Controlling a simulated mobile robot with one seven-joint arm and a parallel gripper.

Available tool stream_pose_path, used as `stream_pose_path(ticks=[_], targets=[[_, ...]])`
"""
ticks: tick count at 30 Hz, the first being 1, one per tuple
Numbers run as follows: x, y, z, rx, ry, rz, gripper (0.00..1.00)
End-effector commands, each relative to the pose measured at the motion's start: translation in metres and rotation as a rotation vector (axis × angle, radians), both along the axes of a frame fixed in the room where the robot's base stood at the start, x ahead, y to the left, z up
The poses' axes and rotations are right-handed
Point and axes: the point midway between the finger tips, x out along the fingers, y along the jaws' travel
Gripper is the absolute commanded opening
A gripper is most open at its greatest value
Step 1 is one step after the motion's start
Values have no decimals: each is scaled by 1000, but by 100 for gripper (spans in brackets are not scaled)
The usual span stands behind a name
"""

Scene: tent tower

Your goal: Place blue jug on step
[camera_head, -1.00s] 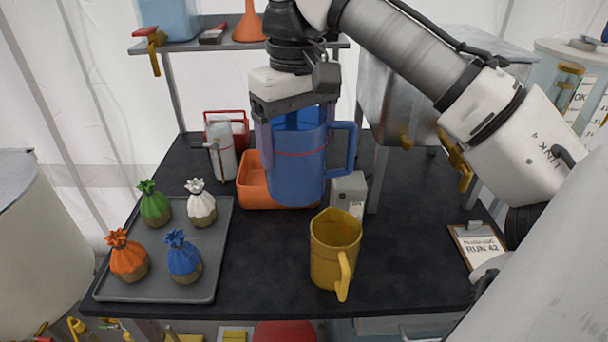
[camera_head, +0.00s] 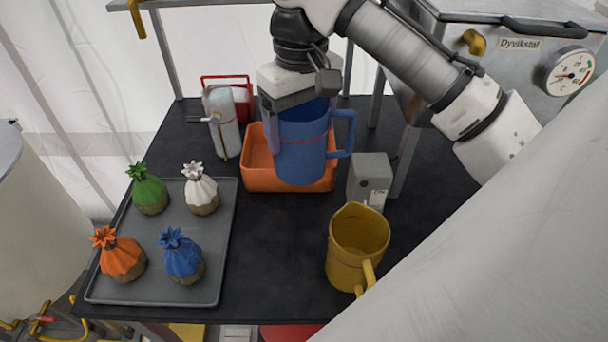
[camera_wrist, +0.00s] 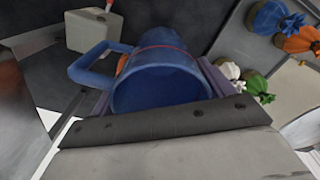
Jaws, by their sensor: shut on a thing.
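The blue jug (camera_head: 303,150) is upright in my gripper (camera_head: 297,105), which is shut on it near its upper part. It is in front of and partly over the orange bin, and its handle points right. In the wrist view the blue jug (camera_wrist: 158,85) fills the middle, its open mouth towards the camera and its handle at the left. Whether its base touches anything is hard to tell, but it appears held above the table (camera_head: 275,265). I cannot clearly identify a step in these views.
A yellow jug (camera_head: 357,245) stands at the front right. An orange bin (camera_head: 256,172) and a grey box (camera_head: 370,178) are close by the blue jug. A grey tray (camera_head: 160,238) with several tied sacks is left. A metal tank with a gauge (camera_head: 569,72) stands back right.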

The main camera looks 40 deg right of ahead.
Motion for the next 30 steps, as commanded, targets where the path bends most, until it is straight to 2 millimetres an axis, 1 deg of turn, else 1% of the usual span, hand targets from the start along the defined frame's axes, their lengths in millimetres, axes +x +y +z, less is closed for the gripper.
stream_pose_path(ticks=[1,3,6,9,14,22,24,30], targets=[[0,1,-15,6,0,3,55],[0,1,-32,6,1,3,55],[0,1,-55,4,1,2,55],[0,1,-70,2,-1,1,55],[0,0,-82,-1,0,-1,55],[0,0,-119,0,0,-1,55],[0,0,-123,-1,1,0,55],[0,0,-123,-1,0,0,55]])
